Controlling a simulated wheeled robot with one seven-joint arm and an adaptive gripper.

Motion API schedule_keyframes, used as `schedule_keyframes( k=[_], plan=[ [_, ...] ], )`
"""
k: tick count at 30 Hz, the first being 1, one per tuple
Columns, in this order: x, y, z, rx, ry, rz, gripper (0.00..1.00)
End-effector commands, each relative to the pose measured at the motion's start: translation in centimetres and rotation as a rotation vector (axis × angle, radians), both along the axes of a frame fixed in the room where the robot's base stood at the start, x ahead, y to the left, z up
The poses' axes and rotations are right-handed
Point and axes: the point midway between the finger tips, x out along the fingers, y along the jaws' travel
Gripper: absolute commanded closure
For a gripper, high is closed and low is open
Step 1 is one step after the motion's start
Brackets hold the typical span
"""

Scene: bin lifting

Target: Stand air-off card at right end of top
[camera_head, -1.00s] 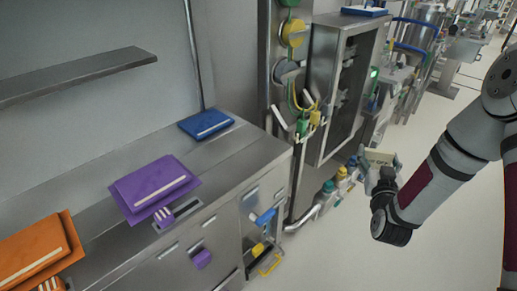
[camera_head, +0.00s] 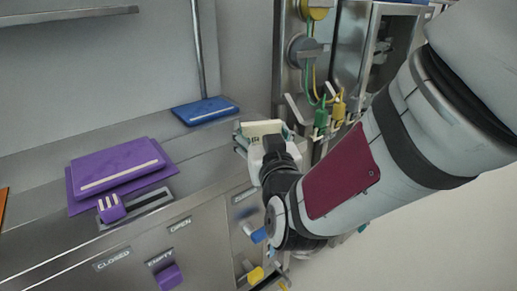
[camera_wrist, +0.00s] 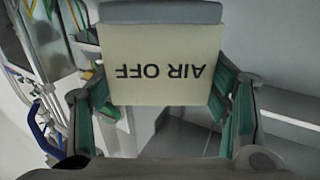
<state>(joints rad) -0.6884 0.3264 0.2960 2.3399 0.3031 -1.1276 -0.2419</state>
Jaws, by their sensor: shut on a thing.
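The air-off card (camera_wrist: 160,62) is a cream card with dark "AIR OFF" letters, upside down in the wrist view, with a grey strip along its upper edge there. It also shows in the head view (camera_head: 262,128). My gripper (camera_head: 264,142) is shut on the card, its green-padded fingers on the card's two sides in the wrist view (camera_wrist: 162,85). In the head view the gripper is at the right end of the steel cabinet top (camera_head: 190,150). I cannot tell whether the card touches the top; the gripper hides its lower part.
A blue folder-like block (camera_head: 205,110) lies on the top, behind and left of the card. A purple one (camera_head: 118,170) lies further left, by a slotted plate with a purple knob (camera_head: 111,208). Hoses and valves (camera_head: 322,112) stand close to the right. A shelf (camera_head: 70,15) hangs upper left.

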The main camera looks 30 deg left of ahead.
Motion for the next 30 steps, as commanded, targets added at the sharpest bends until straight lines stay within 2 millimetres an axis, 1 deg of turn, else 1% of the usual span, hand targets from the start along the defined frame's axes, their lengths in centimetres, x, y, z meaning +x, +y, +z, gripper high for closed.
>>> schedule_keyframes(
  k=[1,3,6,8,10,11,14,24,27,30],
  plan=[
    [-1.2,1.0,-0.5,0.004,-0.002,0.028,0.59],
    [-2.6,1.8,-0.6,0.006,0.002,0.053,0.59],
    [-4.0,2.6,-0.6,0.008,0.005,0.077,0.59],
    [-4.3,2.8,-0.6,0.009,0.006,0.084,0.59],
    [-4.1,3.1,-0.6,0.009,0.008,0.088,0.59],
    [-3.8,3.2,-0.6,0.009,0.009,0.088,0.59],
    [-1.9,3.7,-0.8,0.009,0.008,0.086,0.59],
    [6.0,6.2,-1.6,0.008,0.008,0.086,0.59],
    [7.9,6.8,-1.8,0.009,0.008,0.086,0.59],
    [9.1,7.3,-1.9,0.008,0.007,0.088,0.59]
  ],
)
